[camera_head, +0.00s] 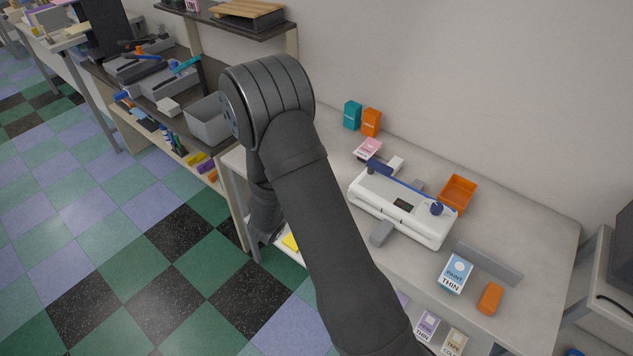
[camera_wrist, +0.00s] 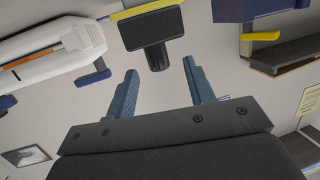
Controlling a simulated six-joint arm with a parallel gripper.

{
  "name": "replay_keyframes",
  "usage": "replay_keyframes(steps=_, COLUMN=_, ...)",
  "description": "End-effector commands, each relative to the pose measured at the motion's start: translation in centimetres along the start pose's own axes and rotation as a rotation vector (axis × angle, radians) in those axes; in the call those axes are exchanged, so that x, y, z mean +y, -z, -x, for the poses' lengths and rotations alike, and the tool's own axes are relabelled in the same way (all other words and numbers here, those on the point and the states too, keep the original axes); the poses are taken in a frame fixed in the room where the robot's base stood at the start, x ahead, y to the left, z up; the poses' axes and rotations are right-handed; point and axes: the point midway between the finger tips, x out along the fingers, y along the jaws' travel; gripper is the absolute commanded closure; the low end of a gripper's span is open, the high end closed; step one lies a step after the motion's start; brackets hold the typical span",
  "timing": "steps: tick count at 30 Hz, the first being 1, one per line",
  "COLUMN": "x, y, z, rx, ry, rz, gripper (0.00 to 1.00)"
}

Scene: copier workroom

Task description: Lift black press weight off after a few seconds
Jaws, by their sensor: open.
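The black press weight (camera_wrist: 153,28) shows in the wrist view as a wide dark block with a round knob. The picture is upside down there, so the knob points up in the room. A yellow edge (camera_wrist: 145,8) shows right behind the block; whether the weight rests on it I cannot tell. My gripper (camera_wrist: 160,67) is open, its two blue-grey fingers apart, with the knob between and just beyond their tips. Nothing is held. In the head view my arm covers this area, and I see neither the weight nor the fingers.
A white machine with blue levers (camera_head: 405,205) stands on the grey table, also at left in the wrist view (camera_wrist: 50,50). A grey bin (camera_head: 207,120) is left of my arm.

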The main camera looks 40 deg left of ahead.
Motion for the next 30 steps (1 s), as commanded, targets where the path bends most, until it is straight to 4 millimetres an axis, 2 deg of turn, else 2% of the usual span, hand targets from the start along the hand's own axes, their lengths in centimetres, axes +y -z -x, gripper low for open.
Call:
replay_keyframes(steps=9, x=0.3, y=0.3, z=-4.3, rx=0.000, ry=-0.002, rz=0.000, gripper=0.51)
replay_keyframes(steps=18, x=0.3, y=0.3, z=-4.8, rx=0.000, ry=-0.001, rz=0.001, gripper=0.51)
replay_keyframes(steps=25, x=0.3, y=0.3, z=-4.8, rx=0.000, ry=-0.001, rz=0.000, gripper=0.96)
replay_keyframes(steps=26, x=0.3, y=0.3, z=-4.8, rx=0.000, ry=-0.001, rz=0.000, gripper=1.00)
replay_keyframes(steps=30, x=0.2, y=0.4, z=-4.8, rx=0.002, ry=0.000, rz=-0.001, gripper=1.00)
